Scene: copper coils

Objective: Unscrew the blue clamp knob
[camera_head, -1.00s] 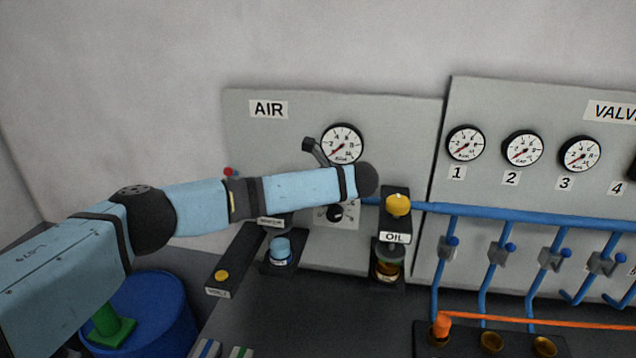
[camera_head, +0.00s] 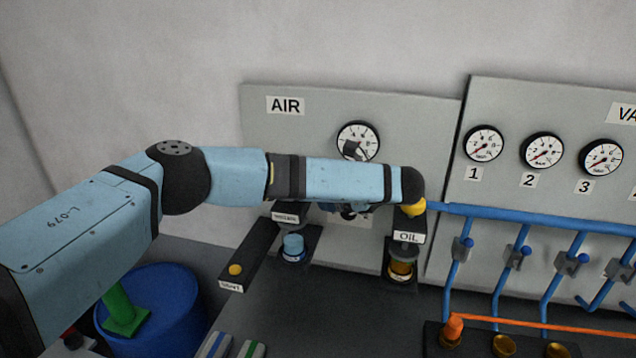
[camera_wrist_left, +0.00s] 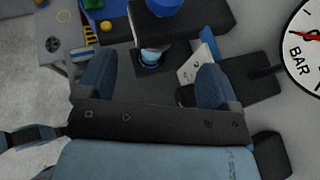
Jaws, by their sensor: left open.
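The blue knob (camera_wrist_left: 168,6) shows at the top edge of the left wrist view, partly cut off, on a dark housing (camera_wrist_left: 190,25). In the head view my left forearm hides it. In the wrist picture the knob lies beyond the fingertips, with no visible contact. In the head view the gripper is mostly hidden behind the forearm. My right gripper is not in view.
The oil unit (camera_head: 401,258), with a yellow knob (camera_head: 413,209), stands close to my left wrist. A pressure gauge (camera_head: 358,140) is behind the arm. Blue pipes (camera_head: 540,217) run right.

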